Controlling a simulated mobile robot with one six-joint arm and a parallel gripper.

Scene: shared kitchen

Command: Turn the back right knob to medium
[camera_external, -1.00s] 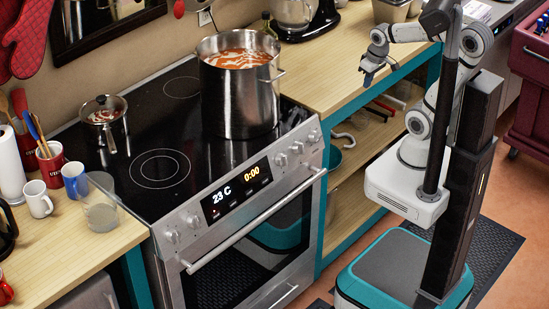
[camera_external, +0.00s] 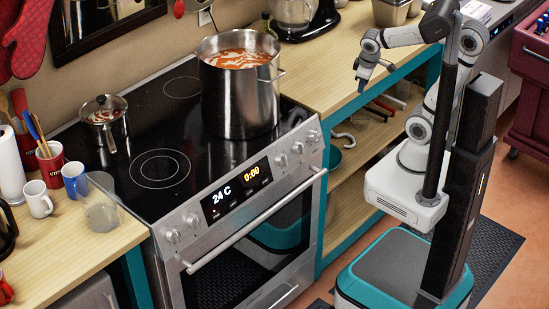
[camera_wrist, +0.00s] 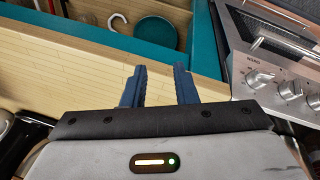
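The stove's front panel carries two knobs at its left end (camera_external: 182,229) and three at its right end (camera_external: 297,148). The right-end knobs also show in the wrist view, at the right edge, the nearest one (camera_wrist: 258,78) clearest. I cannot read which burner each knob serves or its setting. My gripper (camera_external: 366,84) is above the wooden counter, to the right of the stove and apart from the knobs. In the wrist view its two blue fingers (camera_wrist: 160,84) stand apart with nothing between them.
A small pan (camera_external: 104,128) is at the left. The oven handle (camera_external: 255,222) juts out below the panel. The wooden counter (camera_external: 340,68) near my gripper is mostly clear.

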